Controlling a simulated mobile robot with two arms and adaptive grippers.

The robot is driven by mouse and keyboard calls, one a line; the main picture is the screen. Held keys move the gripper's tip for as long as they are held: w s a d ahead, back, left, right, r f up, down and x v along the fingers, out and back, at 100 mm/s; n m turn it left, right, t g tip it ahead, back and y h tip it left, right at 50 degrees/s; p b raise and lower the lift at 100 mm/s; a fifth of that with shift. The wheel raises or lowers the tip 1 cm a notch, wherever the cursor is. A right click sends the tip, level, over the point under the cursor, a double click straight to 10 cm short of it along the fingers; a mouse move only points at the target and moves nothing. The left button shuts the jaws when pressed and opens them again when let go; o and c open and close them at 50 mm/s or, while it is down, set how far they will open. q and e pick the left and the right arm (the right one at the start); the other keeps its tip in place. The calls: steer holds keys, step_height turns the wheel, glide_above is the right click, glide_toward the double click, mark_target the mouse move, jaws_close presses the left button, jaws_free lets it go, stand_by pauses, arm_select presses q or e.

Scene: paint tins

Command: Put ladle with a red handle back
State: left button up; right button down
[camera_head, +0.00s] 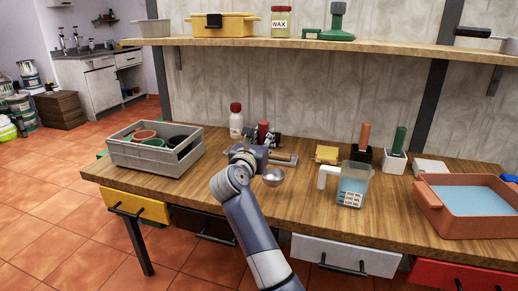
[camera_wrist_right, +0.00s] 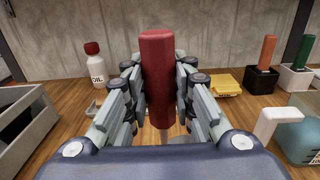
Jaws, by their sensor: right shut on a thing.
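The ladle's red handle (camera_wrist_right: 157,80) stands upright between the fingers of my right gripper (camera_wrist_right: 160,95), which is shut on it. In the head view the handle's top (camera_head: 263,128) shows above my right gripper (camera_head: 264,146). A small metal bowl (camera_head: 273,177), seemingly the ladle's, shows just right of my wrist over the table's front part. The ladle's lower shaft is mostly hidden by my gripper. A black holder (camera_head: 361,154) carries an orange-red handle (camera_head: 365,134). A white holder (camera_head: 394,163) carries a green handle (camera_head: 400,138). My left gripper is not in view.
A grey crate (camera_head: 182,166) with pots stands left on the wooden table (camera_head: 310,205). An oil bottle (camera_head: 236,122) stands behind my gripper. A yellow block (camera_head: 327,154), a jug (camera_head: 352,190) and a water-filled tray (camera_head: 435,213) are to the right. A shelf (camera_head: 330,45) runs above.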

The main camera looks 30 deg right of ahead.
arm_select(q)
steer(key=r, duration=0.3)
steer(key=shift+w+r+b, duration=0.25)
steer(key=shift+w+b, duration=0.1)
steer(key=shift+b, duration=0.05)
arm_select(e)
steer(key=w+f, duration=0.1)
steer(key=f, duration=0.1)
steer(key=w+f, duration=0.1)
steer(key=w, duration=0.1)
steer(key=shift+w+d+f, duration=0.15)
steer(key=shift+d+f, duration=0.2)
steer(key=shift+f, duration=0.15)
steer(key=c, duration=1.3)
jaws_free()
steer(key=shift+c, duration=0.2)
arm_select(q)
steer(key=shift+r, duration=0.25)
